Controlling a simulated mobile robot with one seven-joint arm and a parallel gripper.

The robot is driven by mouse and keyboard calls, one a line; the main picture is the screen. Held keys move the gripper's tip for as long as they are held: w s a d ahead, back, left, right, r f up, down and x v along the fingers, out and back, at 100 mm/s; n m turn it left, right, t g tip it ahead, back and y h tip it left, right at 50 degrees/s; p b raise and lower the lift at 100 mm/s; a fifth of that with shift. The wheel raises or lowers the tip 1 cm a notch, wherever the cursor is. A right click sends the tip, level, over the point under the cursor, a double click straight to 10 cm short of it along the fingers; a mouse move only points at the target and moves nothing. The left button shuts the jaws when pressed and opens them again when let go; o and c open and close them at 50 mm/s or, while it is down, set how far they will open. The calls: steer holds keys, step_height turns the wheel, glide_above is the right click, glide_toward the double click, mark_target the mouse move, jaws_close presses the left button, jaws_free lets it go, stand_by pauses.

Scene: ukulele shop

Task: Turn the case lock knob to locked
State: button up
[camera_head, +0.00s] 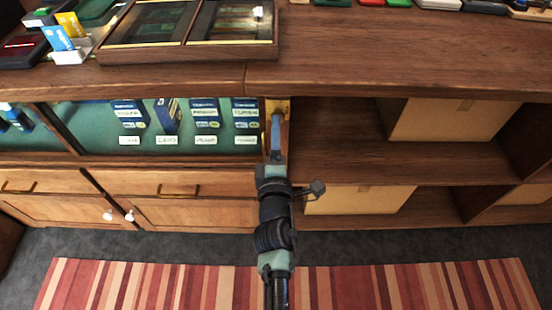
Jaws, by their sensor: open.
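A small brass plate (278,105) shows on the wooden post at the right end of the glass-fronted display case (65,130). It looks like the lock fitting. I cannot make out the knob or its turn position, as my gripper covers that spot. My gripper (275,125) points up the picture at the post, with its tip over or just below the brass plate. I see it from behind and nearly edge-on, so its fingers overlap in the view. It is open; contact with the knob cannot be told.
The wooden counter top (400,45) overhangs the case and bears a glass-topped display box (185,50). Open shelves with cardboard boxes (450,122) lie right of the post. Drawers (165,183) and cupboard doors are below left. The striped rug (130,285) in front is clear.

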steer(key=s+p, duration=0.2)
steer(key=s, duration=0.7)
steer(key=shift+s, duration=0.25)
steer(key=w+d+r+m+t+h, duration=0.15)
steer(key=r+m, duration=0.35)
steer(key=r, duration=1)
steer(key=w+d+r+m+t+h, duration=0.1)
steer(key=w+d+r+m+t, duration=0.3)
steer(key=r, duration=1)
steer(key=s+a+r+m+t+y+p, duration=0.1)
steer(key=s+a+r+m, duration=0.3)
steer(key=r, duration=0.6)
steer(key=s+r+m+t+y, duration=0.1)
steer(key=s+r+m+t, duration=0.1)
steer(key=s+r, duration=0.6)
steer(key=s+a+r+m+t+y+p, duration=0.1)
steer(key=s+a+r+m, duration=0.2)
steer(key=r, duration=0.8)
step_height(320, 180, up, 11)
steer(key=d+p, duration=0.1)
steer(key=p, duration=1)
steer(key=shift+d, duration=0.3)
steer(key=shift+s+f+h, duration=0.1)
steer(key=shift+h, duration=0.15)
